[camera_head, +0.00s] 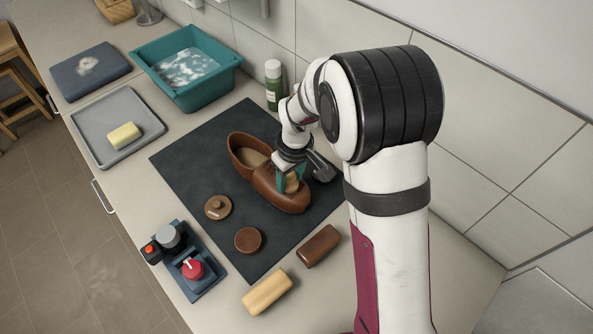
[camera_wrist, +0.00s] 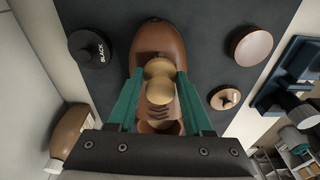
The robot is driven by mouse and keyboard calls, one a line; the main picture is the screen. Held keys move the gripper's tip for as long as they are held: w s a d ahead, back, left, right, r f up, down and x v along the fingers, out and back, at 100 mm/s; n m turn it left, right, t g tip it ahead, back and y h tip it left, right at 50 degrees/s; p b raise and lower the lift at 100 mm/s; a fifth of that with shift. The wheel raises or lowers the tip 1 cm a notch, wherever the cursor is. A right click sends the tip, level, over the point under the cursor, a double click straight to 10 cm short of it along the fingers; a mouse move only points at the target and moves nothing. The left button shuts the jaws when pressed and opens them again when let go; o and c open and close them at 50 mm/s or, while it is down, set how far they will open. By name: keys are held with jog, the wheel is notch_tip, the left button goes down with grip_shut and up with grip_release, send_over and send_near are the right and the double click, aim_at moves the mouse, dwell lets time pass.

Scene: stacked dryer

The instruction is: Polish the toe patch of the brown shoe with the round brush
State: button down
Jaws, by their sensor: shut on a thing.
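The brown shoe (camera_head: 287,201) lies on a dark mat (camera_head: 190,160), its toe towards the lower right and its opening towards the upper left. In the wrist view its toe (camera_wrist: 152,30) points up the picture. My gripper (camera_head: 287,177) is over the front of the shoe, its teal fingers shut on the round brush (camera_wrist: 158,69), which has a pale wooden knob. In the wrist view the brush is over a darker patch on the toe. Its underside is hidden, so I cannot tell whether it touches the leather.
A black tin (camera_wrist: 88,48) stands beside the shoe. A knobbed round piece (camera_head: 217,207) and a brown disc (camera_head: 248,239) lie on its other side. Two blocks (camera_head: 319,246) (camera_head: 268,291) lie near the front. A red-knobbed device (camera_head: 190,268), soap tray (camera_head: 90,146) and teal basin (camera_head: 205,91) stand left.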

jog(key=shift+s+a, duration=1)
jog(key=shift+s, duration=0.15)
notch_tip(320, 180, up, 8)
jog(key=shift+d, duration=0.1)
